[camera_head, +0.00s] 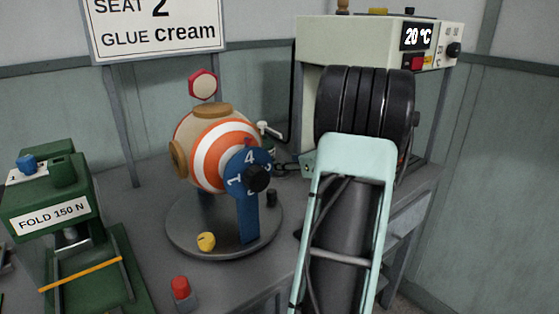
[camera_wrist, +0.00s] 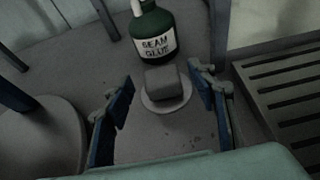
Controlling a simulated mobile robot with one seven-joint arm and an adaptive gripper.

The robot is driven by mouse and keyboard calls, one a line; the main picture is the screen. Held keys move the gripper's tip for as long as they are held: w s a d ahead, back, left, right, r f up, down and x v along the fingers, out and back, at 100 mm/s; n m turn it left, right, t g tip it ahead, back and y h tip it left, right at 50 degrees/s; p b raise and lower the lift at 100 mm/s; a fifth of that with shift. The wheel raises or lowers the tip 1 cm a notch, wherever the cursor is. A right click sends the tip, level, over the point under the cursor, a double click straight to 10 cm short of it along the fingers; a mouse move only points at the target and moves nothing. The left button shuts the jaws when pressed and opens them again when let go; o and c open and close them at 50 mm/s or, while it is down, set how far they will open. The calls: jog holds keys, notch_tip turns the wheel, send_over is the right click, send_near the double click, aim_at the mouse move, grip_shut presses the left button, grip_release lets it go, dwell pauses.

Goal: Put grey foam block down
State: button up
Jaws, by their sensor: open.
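The grey foam block (camera_wrist: 165,82) rests on a pale round disc (camera_wrist: 181,102) on the grey surface in the wrist view. My gripper (camera_wrist: 157,84) is open, with one blue finger on each side of the block and a gap between each finger and the block. The block is hidden in the head view, where my arm covers that part of the scene.
A green bottle labelled seam glue (camera_wrist: 153,32) stands right behind the block. A slatted grey tray or rack (camera_wrist: 286,95) lies to the right. The striped ball (camera_head: 212,150) sits on a round base (camera_head: 190,240); a green press (camera_head: 48,195) stands at left.

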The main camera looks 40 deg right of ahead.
jog(key=p+v, duration=0.1)
jog(key=v, duration=0.5)
jog(key=shift+s, duration=0.2)
